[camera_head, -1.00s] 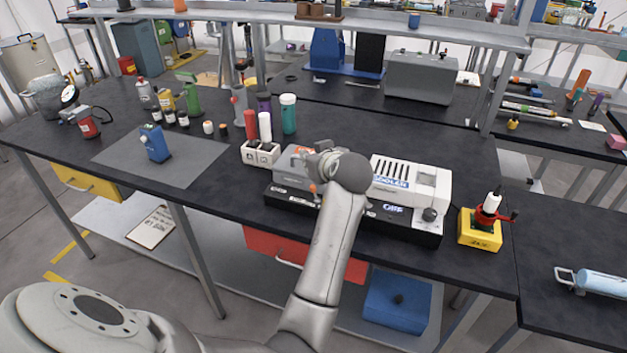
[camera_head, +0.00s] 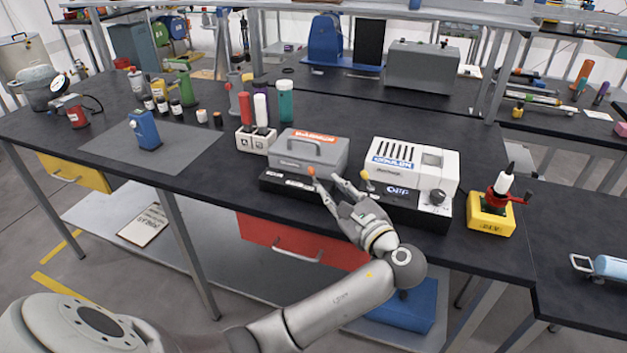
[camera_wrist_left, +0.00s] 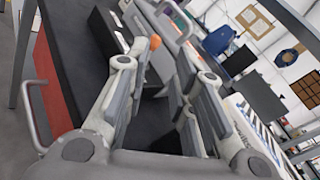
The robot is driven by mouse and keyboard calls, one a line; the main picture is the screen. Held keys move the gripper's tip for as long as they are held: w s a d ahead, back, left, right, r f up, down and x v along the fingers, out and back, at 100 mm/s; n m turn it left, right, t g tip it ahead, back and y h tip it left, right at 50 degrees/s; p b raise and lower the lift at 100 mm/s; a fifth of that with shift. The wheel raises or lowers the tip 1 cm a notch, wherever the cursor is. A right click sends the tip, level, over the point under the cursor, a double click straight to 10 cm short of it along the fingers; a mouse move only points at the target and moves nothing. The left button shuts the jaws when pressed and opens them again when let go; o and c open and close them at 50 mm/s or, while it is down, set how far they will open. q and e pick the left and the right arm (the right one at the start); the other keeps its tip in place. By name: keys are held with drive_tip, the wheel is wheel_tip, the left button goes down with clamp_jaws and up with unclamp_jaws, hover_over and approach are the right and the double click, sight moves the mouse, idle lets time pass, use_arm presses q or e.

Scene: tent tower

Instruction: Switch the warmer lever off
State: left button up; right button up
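The warmer (camera_head: 308,151) is a grey box with a top handle and a red label, on a black base on the bench. Its lever has an orange knob (camera_head: 311,171) at the front right of the box; the knob also shows in the wrist view (camera_wrist_left: 155,42), beyond and between my fingertips. My left gripper (camera_head: 327,183) is open and empty, in front of the base, with its fingers pointing at the lever. One fingertip is close to the knob; I cannot tell whether they touch. The small display on the warmer's side is too small to read. My right gripper is out of view.
The white cooler (camera_head: 412,166) stands right of the warmer, with a yellow-knobbed lever (camera_head: 364,175) and an OFF display close to my gripper. A white block (camera_head: 256,139) holding bottles stands to the left. A yellow-based device (camera_head: 491,214) stands to the right.

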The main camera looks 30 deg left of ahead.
sight(313, 172)
use_arm(q)
drive_tip(key=shift+s+d+f+m+y, duration=0.2)
drive_tip(key=shift+f+m, duration=0.1)
drive_tip(key=shift+m, duration=0.25)
drive_tip(key=shift+s+d+f+m+y, duration=0.15)
drive_tip(key=shift+f+m, duration=0.1)
drive_tip(key=shift+m, duration=0.3)
drive_tip(key=shift+a, duration=0.15)
drive_tip(key=x, duration=1)
drive_tip(key=shift+w+a, duration=0.2)
drive_tip(key=shift+w, duration=0.05)
